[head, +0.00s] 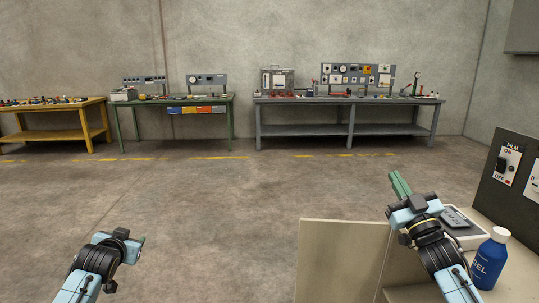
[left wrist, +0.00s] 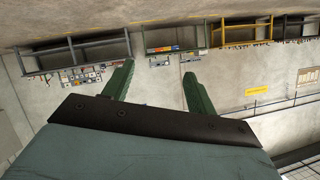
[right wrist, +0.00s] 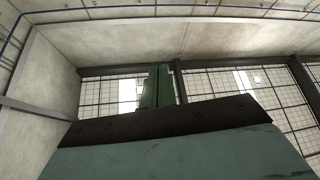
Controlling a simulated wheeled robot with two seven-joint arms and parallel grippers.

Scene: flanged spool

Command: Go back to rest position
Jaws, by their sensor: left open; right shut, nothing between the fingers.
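My left gripper (head: 140,240) is at the lower left of the head view, over open floor and away from any object. In the left wrist view its two green fingers (left wrist: 158,85) stand apart with nothing between them. My right gripper (head: 398,184) is at the right of the head view, raised near the beige counter. In the right wrist view its green fingers (right wrist: 157,86) are together and hold nothing. No flanged spool shows in any view.
A beige panel (head: 338,262) and counter stand at the lower right, below my right arm. A blue GEL bottle (head: 490,258), a grey device (head: 458,220) and a dark FILM switch box (head: 512,168) are there. Workbenches (head: 345,101) line the far wall. The floor between is clear.

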